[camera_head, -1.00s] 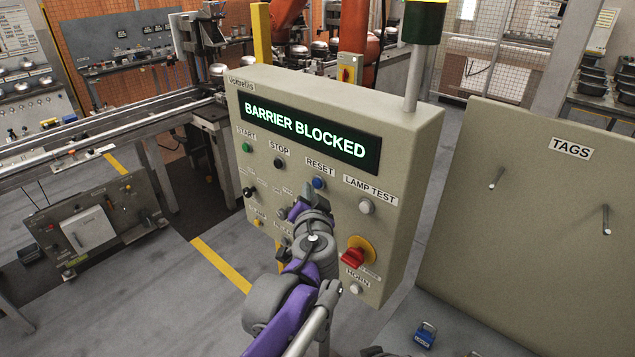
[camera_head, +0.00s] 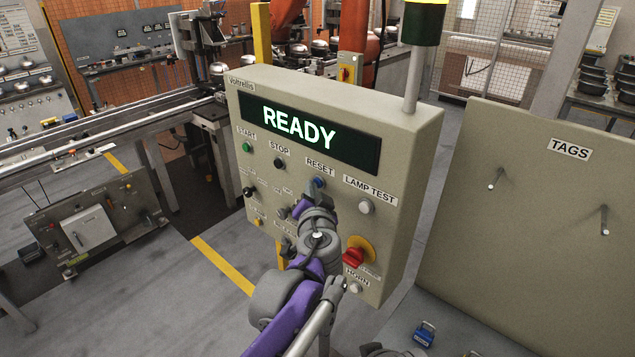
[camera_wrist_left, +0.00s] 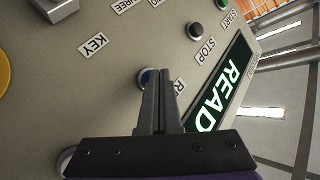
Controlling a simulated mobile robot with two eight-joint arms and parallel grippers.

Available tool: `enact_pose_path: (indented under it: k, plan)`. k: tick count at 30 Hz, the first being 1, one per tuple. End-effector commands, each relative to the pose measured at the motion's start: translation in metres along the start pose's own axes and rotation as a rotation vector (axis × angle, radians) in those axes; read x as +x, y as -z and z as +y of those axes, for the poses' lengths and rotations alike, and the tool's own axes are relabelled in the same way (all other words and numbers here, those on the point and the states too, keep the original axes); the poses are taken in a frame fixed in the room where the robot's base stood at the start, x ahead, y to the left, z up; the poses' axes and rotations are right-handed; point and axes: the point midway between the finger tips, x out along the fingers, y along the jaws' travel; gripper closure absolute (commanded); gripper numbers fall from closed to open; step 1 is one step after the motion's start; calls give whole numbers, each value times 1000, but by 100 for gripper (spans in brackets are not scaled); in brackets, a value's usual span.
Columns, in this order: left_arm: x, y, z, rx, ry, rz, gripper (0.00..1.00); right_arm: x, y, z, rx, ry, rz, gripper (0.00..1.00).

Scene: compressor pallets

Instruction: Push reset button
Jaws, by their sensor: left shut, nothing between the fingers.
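The blue reset button (camera_head: 319,183) sits under the RESET label on the beige control panel (camera_head: 412,165). The panel's display (camera_head: 305,135) reads READY in pale green letters. My left gripper (camera_head: 317,193) is shut and empty, with its fingertips at the reset button. In the left wrist view the shut fingers (camera_wrist_left: 161,75) partly cover the blue reset button (camera_wrist_left: 145,76). The tips look to be at or touching the button; the exact contact is hidden.
Other controls are close by: green start button (camera_head: 246,147), black stop button (camera_head: 279,163), white lamp test button (camera_head: 366,206) and a red emergency knob (camera_head: 354,257) on yellow. A tags board (camera_head: 540,220) stands at right. A blue padlock (camera_head: 424,334) lies at the bottom.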

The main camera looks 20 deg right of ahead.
Motion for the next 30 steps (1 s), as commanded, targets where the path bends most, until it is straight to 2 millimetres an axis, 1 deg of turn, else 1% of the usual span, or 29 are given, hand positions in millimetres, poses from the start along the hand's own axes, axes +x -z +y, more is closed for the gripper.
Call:
enact_pose_path:
  k: [5, 15, 25, 30]
  plan:
    - [-1, -1, -1, 0, 0, 0, 100, 0, 1, 0, 0, 0, 1, 100]
    - [-13, -9, -10, 1, 1, 1, 100, -5, 7, 0, 0, 0, 8, 100]
    - [-14, -10, -10, 0, 0, 0, 100, -5, 7, 0, 0, 0, 8, 100]
    - [-24, -16, -19, 0, 1, 1, 100, -7, 12, 0, 0, 0, 13, 100]
